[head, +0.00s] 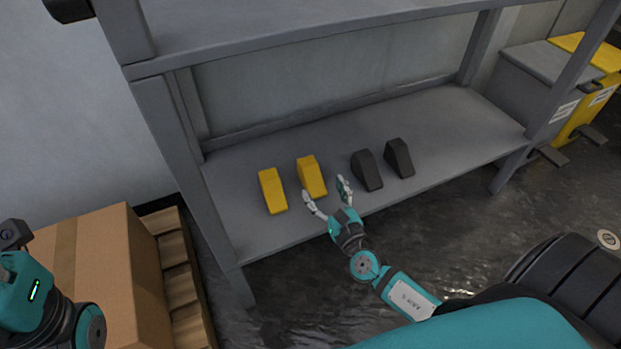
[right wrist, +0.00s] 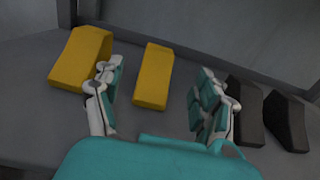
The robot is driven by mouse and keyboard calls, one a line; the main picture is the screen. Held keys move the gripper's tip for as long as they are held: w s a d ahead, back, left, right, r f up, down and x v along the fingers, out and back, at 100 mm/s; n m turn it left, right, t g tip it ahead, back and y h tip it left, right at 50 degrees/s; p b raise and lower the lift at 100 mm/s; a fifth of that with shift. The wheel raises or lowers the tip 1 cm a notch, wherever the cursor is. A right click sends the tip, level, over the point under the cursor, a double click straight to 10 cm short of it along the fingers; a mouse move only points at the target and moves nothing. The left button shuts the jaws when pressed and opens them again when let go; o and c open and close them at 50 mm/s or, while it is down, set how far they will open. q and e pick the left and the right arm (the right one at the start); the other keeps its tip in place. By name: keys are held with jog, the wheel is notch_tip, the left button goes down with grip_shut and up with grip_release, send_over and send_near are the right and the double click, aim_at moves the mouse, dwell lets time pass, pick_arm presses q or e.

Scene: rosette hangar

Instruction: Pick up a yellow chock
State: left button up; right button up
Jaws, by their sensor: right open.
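Two yellow chocks stand side by side on the lower shelf in the head view, a left one (head: 272,191) and a right one (head: 312,177). My right gripper (head: 327,197) is open and empty at the shelf's front edge, just in front of the right yellow chock. In the right wrist view, the right yellow chock (right wrist: 153,76) shows between the open fingers (right wrist: 157,100), ahead of them and nearer the left finger. The left yellow chock (right wrist: 82,57) lies outside the left finger, which partly covers it. My left arm shows at the lower left of the head view, but its fingers do not.
Two black chocks (head: 367,170) (head: 399,158) stand right of the yellow ones on the grey shelf (head: 450,125). The upper shelf (head: 250,40) overhangs them. A cardboard box (head: 100,260) on a pallet stands at the left. Grey and yellow bins (head: 540,75) stand at the right.

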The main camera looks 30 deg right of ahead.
aim_at(311, 168)
jog(key=w, duration=0.3)
jog(key=w+b, duration=0.1)
jog(key=w, duration=0.4)
jog(key=shift+w+d, duration=0.35)
jog(key=shift+w, duration=0.05)
jog(key=shift+r, duration=0.1)
jog(key=c, duration=1.4)
